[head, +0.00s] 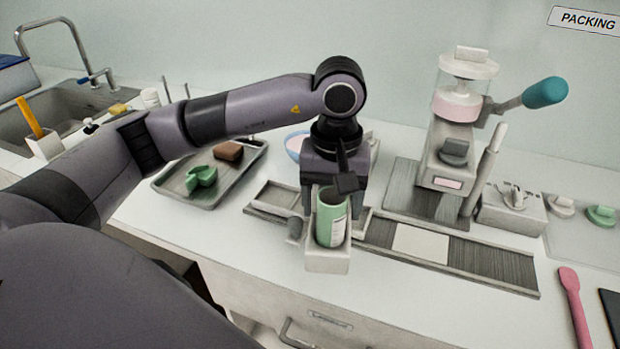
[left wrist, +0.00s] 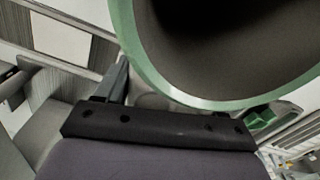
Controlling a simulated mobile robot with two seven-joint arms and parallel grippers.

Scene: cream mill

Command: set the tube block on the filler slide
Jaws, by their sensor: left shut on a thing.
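The tube block (head: 328,262) is a pale cream block with an open green tube (head: 331,217) standing in it. My left gripper (head: 330,205) is shut on the tube block from above and holds it in front of the filler slide's left part, seemingly above the counter. The tube's green rim (left wrist: 203,98) and dark inside fill much of the left wrist view. The filler slide (head: 480,262) is a long grey ribbed track with a pale square (head: 420,243) on it. My arm and the block hide part of the slide. My right gripper is not in view.
The filler machine (head: 455,130) with a teal-knobbed lever (head: 545,92) stands behind the slide. A metal tray (head: 208,200) with green and brown pieces lies left. A bowl (head: 297,146) stands behind my gripper. A pink spatula (head: 574,308) lies at right. The front counter edge is near.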

